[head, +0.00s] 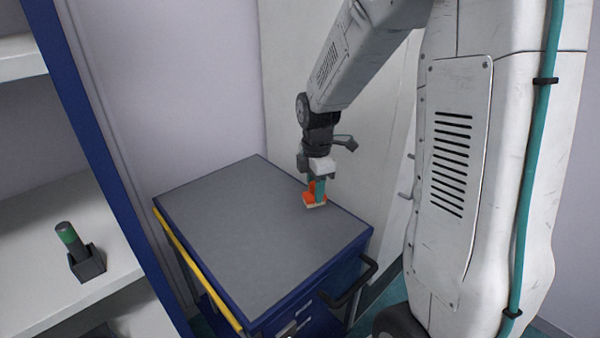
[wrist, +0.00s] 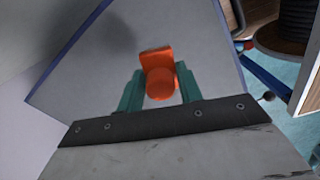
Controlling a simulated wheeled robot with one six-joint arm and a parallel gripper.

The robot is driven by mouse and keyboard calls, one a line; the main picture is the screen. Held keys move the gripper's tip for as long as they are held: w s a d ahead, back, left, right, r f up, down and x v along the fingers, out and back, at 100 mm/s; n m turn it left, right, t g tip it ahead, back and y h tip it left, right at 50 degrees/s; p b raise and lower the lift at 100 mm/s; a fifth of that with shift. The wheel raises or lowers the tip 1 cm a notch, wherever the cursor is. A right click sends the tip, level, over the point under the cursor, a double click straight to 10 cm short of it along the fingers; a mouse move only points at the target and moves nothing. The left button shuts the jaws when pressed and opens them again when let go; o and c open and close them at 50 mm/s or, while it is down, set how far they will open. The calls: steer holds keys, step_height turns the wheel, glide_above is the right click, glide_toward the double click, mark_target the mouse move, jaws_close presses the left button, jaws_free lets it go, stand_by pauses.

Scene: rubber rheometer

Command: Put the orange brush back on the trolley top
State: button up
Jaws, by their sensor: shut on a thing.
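The orange brush (head: 315,203) is upright at the right part of the trolley top (head: 240,230), with its pale bristles down. I cannot tell whether the bristles touch the grey surface or hang just above it. My gripper (head: 319,184) points down and is shut on the brush's handle. In the wrist view the brush (wrist: 158,78) sits between the two teal fingers of my gripper (wrist: 160,88), with the grey trolley top (wrist: 95,75) behind it.
The rest of the trolley top is bare. A black handle (head: 350,285) sticks out at its front right. On the left, a shelf (head: 100,250) holds a dark holder (head: 88,264) with a green-banded cylinder (head: 68,236). A wall stands behind the trolley.

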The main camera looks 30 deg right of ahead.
steer(key=shift+w+a+f, duration=0.1)
steer(key=shift+w+f, duration=0.1)
steer(key=shift+w, duration=0.25)
steer(key=shift+s+f, duration=0.1)
steer(key=shift+f, duration=3.1)
steer(key=shift+f, duration=0.5)
steer(key=o, duration=0.9)
steer(key=shift+o, duration=0.2)
step_height(320, 180, up, 8)
steer(key=shift+f, duration=0.15)
